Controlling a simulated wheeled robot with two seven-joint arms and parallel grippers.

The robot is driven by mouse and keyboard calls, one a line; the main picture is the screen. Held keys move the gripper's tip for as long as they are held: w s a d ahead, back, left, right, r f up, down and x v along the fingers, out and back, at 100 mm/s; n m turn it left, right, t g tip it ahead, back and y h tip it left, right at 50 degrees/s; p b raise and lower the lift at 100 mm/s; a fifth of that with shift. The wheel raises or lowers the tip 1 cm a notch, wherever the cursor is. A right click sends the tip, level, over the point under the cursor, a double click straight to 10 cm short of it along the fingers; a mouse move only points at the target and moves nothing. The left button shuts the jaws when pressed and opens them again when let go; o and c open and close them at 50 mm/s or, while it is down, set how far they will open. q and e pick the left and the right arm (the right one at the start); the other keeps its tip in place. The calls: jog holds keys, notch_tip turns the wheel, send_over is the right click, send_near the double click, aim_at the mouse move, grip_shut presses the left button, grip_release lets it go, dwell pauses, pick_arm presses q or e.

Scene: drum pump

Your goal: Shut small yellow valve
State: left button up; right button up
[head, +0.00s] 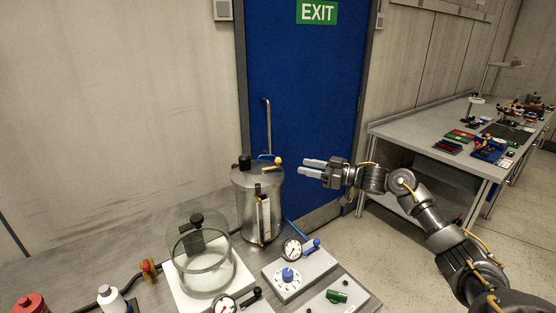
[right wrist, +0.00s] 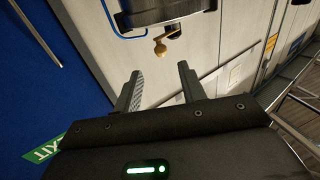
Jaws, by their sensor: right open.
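A metal drum (head: 258,205) stands on the bench left of centre in the head view. A small yellow valve knob (head: 278,161) sits at the right of its lid, beside a blue tube. In the right wrist view the yellow knob (right wrist: 160,48) shows on a short stem, ahead of the fingertips and roughly between their lines. My right gripper (head: 302,168) is open and empty, a short way right of the knob. Its two fingers (right wrist: 158,82) show apart in the right wrist view. My left gripper is not in view.
A glass vessel (head: 203,262) on a white base stands left of the drum. A grey box (head: 300,272) with a gauge and blue knob is in front. A blue door (head: 305,100) stands behind. A cluttered workbench (head: 405,131) is at the right.

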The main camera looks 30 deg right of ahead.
aim_at(280, 161)
jog(key=p+x, duration=0.3)
jog(key=x, duration=0.6)
jog(key=shift+w+a+r, duration=0.1)
jog(key=shift+w+a, duration=0.4)
jog(key=shift+w, duration=0.05)
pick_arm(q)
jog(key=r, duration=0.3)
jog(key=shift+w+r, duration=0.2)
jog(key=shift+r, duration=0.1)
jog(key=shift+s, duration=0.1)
pick_arm(e)
jog(key=shift+c, duration=0.3)
grip_shut()
jog(key=n+g+y+b, duration=0.1)
jog(key=b, duration=0.3)
jog(key=w+f+n+g+y+b, duration=0.1)
jog(key=g+b, duration=0.1)
jog(key=b, duration=0.2)
jog(key=shift+n+y, duration=0.3)
jog(key=shift+y, duration=0.1)
jog(key=shift+r+b, duration=0.3)
jog(key=shift+b, duration=0.15)
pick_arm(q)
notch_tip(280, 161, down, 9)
